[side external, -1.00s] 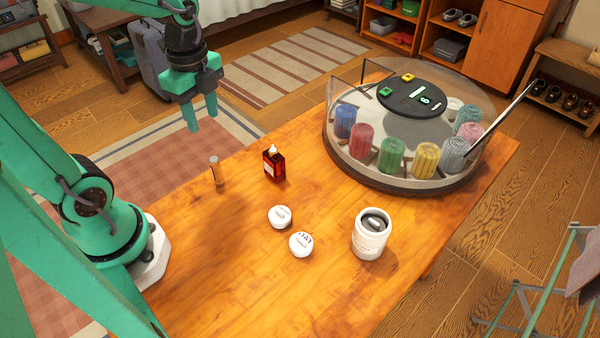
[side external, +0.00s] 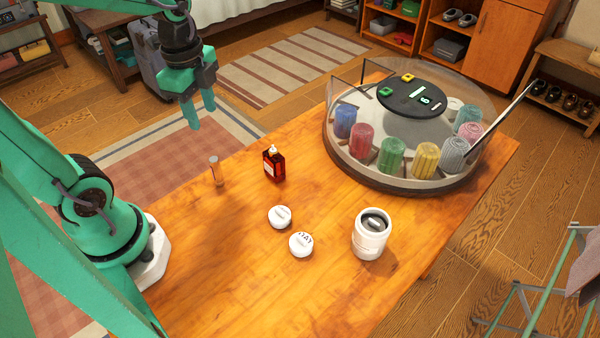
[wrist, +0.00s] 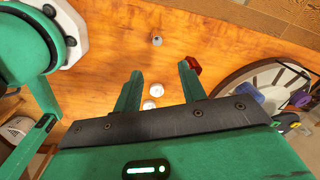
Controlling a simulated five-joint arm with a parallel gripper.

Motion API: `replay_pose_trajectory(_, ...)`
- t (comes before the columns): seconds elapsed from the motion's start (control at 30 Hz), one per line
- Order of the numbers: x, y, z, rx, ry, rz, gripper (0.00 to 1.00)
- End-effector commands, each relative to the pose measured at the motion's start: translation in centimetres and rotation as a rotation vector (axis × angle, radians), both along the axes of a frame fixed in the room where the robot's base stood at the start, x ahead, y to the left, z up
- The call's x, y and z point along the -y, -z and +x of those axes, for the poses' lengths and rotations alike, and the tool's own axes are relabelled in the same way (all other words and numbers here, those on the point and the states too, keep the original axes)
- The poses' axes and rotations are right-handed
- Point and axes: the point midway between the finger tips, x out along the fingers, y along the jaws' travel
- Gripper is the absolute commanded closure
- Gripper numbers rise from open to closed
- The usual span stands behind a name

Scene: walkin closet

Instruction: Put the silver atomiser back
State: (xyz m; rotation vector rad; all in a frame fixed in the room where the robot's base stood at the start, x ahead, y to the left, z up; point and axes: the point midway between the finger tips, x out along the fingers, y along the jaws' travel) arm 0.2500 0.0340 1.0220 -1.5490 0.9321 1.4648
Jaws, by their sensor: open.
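A small slim tube (side external: 216,171), silvery with a coppery tint, stands upright on the wooden table near its left edge; I take it as the silver atomiser. It also shows in the wrist view (wrist: 156,41), beyond my fingertips. My gripper (side external: 200,113) is open and empty, high up and apart from it, with the fingers pointing down; in the wrist view both fingers (wrist: 160,69) are spread. A round carousel (side external: 400,180) with a clear cover stands at the table's far right. It holds several ribbed coloured pots, including a grey one (side external: 455,154).
A red bottle (side external: 273,164) stands right of the tube. Two white round pieces (side external: 280,217) (side external: 301,244) and a white jar (side external: 369,238) are nearer the front. A dark panel (side external: 412,96) tops the carousel. The table's front left is clear.

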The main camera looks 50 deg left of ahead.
Motion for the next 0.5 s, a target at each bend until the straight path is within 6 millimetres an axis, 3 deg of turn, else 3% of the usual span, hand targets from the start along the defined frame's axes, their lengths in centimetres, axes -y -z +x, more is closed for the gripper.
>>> replay_pose_trajectory(0.5,2.3,-3.7,-1.5,0.267,-0.683,-0.128,0.59)
